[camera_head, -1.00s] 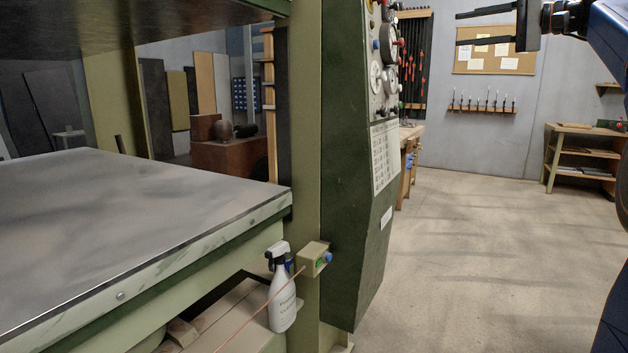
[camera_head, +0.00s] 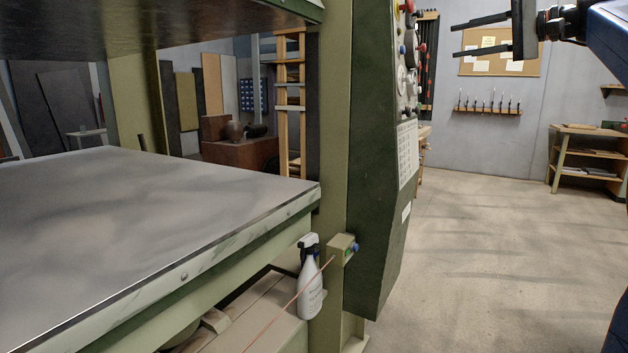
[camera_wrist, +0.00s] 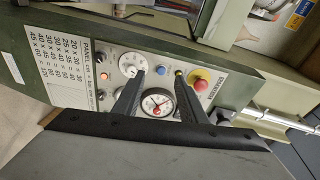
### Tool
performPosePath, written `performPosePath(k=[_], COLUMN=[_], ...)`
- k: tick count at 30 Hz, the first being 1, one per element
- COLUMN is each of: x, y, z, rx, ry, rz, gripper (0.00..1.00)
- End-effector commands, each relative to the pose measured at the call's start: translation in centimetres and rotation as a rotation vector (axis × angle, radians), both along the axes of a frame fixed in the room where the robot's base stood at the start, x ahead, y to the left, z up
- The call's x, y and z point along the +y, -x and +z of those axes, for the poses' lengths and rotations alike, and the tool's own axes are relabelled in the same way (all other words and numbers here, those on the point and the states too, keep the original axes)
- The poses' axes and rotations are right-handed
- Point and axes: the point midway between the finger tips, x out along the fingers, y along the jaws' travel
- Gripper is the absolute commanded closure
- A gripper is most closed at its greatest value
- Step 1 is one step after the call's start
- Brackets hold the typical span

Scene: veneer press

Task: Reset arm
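My gripper (camera_head: 454,40) is at the top right of the head view, its two dark fingers apart and pointing left, with nothing between them. In the wrist view my gripper (camera_wrist: 159,75) also shows two separate fingers in front of the press control panel (camera_wrist: 165,85). That panel has round gauges, a blue button, and a red knob on a yellow base. How far the fingers are from the panel is hard to tell. The green panel housing (camera_head: 375,160) stands left of my gripper in the head view.
The press bed (camera_head: 150,215) fills the left, under the dark upper platen (camera_head: 150,25). A white spray bottle (camera_head: 311,285) stands beside the small switch box (camera_head: 341,248). Open floor (camera_head: 485,250) lies to the right. A wooden shelf unit (camera_head: 585,155) stands against the back wall.

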Motion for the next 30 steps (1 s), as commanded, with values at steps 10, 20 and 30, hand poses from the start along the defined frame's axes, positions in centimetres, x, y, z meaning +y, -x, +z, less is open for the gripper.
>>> performPosePath(k=[10, 20, 30], x=[3.6, 8.7, 10.8], y=[2.1, 9.0, 20.2], z=[-5.6, -18.3, -34.3], rx=[0.08, 0.207, 0.284], ry=[0.11, 0.374, 0.743], rz=[-0.035, -0.066, -0.029], gripper=[0.62, 0.62, 0.62])
